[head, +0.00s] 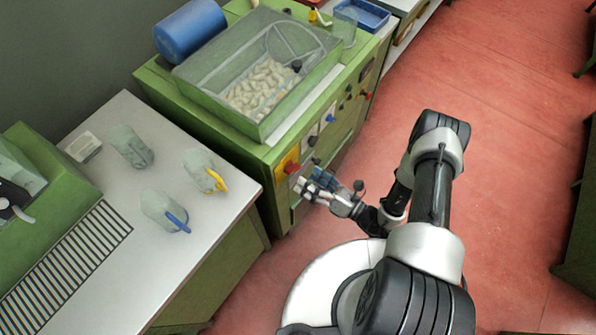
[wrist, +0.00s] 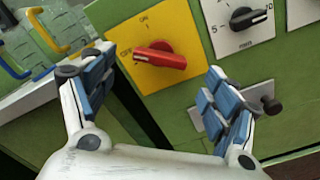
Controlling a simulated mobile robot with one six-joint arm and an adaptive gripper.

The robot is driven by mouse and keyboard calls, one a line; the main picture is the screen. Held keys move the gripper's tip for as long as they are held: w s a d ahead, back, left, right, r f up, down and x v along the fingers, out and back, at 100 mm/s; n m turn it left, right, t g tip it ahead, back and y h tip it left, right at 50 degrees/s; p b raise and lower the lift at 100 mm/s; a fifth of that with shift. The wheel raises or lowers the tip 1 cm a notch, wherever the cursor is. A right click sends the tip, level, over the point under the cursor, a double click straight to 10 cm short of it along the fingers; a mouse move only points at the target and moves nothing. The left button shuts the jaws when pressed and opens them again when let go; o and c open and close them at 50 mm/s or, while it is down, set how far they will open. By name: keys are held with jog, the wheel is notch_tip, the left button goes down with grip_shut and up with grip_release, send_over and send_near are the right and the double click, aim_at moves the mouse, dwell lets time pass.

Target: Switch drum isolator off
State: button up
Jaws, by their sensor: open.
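The drum isolator is a red rotary handle (wrist: 165,58) on a yellow plate (wrist: 180,20) on the green machine's front panel. The plate is lettered ON at the top and OFF at the left. The handle's bar lies roughly crosswise, its left end near the OFF lettering; I cannot tell which end is the pointer. In the head view the red handle (head: 292,168) shows just beyond my gripper (head: 304,186). In the wrist view my gripper (wrist: 160,78) is open and empty, its blue-padded fingers either side of the handle in the picture. No contact is visible.
A black timer dial (wrist: 247,17) sits right of the yellow plate, and a dark-knobbed lever (wrist: 271,105) lies below, close to the right finger. A white-topped bench (head: 105,215) with several jugs stands left. Red floor on the right is open.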

aim_at(296, 171)
jog(key=shift+x, duration=2.4)
jog(key=shift+d, duration=0.1)
jog(key=shift+c, duration=0.4)
jog(key=c, duration=1)
